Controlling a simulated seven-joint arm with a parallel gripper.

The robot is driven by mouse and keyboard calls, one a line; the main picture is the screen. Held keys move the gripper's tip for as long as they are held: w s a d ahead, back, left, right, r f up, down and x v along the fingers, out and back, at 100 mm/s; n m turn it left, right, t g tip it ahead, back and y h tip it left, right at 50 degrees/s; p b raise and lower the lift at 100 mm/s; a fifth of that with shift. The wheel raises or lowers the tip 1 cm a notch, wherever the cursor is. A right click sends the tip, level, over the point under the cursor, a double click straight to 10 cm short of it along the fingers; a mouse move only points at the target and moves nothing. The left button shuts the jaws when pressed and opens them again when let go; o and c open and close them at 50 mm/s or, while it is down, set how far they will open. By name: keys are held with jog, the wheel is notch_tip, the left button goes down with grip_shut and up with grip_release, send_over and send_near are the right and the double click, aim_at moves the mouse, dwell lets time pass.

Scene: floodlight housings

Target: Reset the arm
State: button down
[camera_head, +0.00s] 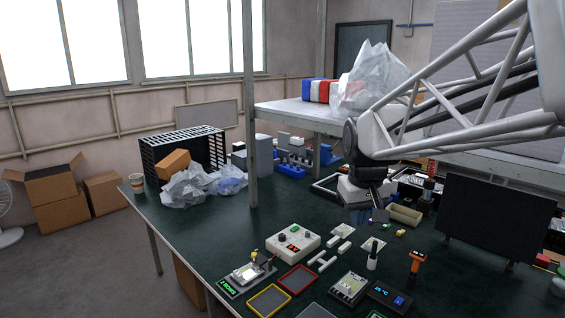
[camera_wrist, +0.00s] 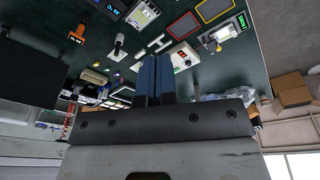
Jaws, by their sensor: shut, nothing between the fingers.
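My gripper (camera_wrist: 154,80) shows in the wrist view as two blue fingers side by side, shut with nothing between them. In the head view my arm reaches in from the upper right, and its end hangs above the dark green table (camera_head: 215,225), near the back right. The gripper's fingertips are small and hard to make out there. The gripper is apart from the things on the table as far as I can see.
A floodlight fixture (camera_head: 246,272), a white control box (camera_head: 293,243), a red tray (camera_head: 297,279) and an orange-handled tool (camera_head: 415,264) lie at the front. A black panel (camera_head: 495,220) stands right. A shelf with a plastic bag (camera_head: 371,80) is behind. A post (camera_head: 250,120) rises at the table's back.

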jog(key=s+d+f+m, duration=0.1)
jog(key=s+f, duration=0.2)
jog(key=s, duration=0.9)
jog(key=s+d+f+m, duration=0.1)
jog(key=s+f, duration=0.3)
jog(key=s, duration=0.7)
jog(key=shift+s+m+t, duration=0.3)
jog(key=shift+s+m, duration=0.05)
jog(key=shift+m, duration=0.05)
